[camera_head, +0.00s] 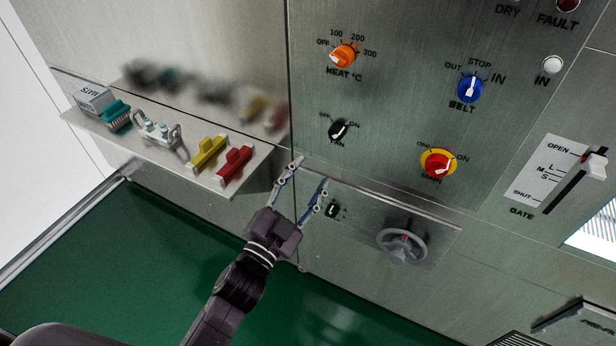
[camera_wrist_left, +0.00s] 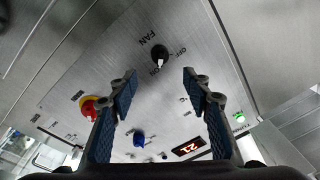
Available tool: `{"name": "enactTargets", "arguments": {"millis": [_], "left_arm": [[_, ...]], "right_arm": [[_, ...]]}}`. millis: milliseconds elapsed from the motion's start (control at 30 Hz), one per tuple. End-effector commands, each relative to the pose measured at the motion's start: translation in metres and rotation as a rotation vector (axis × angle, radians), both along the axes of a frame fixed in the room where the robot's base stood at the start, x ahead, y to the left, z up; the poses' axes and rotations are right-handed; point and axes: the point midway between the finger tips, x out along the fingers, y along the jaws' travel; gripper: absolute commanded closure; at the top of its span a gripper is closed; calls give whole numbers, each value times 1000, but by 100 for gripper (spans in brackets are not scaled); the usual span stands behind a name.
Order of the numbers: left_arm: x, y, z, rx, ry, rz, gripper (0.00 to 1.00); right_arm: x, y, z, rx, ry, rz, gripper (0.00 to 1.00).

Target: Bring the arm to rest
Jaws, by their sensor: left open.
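My left gripper (camera_head: 308,181) comes in from the lower left in the head view, below the fan knob, with its two fingers apart and nothing between them. In the left wrist view the open fingers (camera_wrist_left: 157,85) point at the panel, with the black fan knob (camera_wrist_left: 159,54) showing beyond and between them. The black fan knob (camera_head: 339,130) sits on the steel panel a little above the fingertips in the head view, with a visible gap. My right gripper is not in view.
The panel carries an orange heat knob (camera_head: 343,55), a blue belt knob (camera_head: 469,89), a red and yellow main switch (camera_head: 438,163) and a gate lever (camera_head: 595,166). A grey handwheel (camera_head: 402,242) stands out right of my gripper. A shelf (camera_head: 258,158) with several small items juts out left.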

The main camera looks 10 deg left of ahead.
Motion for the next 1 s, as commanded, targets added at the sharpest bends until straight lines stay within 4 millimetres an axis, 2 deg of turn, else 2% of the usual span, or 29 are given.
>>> {"name": "enactTargets", "arguments": {"millis": [367,467,567,667,700,767,800,867,1000], "left_arm": [[0,0,-1,-1,2,0,55],[2,1,-16,-3,32,3,55],[3,5,-58,-7,115,15,55],[0,13,-125,-19,252,35,55],[-5,18,-156,-24,313,47,55],[-15,24,-201,-32,406,64,55],[-23,29,-230,-38,467,77,55],[-39,36,-274,-46,559,98,55],[-89,55,-367,-62,769,153,55]], "right_arm": [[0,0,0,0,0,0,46],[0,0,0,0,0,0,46],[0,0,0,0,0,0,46],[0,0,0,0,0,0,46],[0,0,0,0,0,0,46],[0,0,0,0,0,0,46],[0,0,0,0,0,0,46],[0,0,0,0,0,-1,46],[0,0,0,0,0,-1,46]]}}
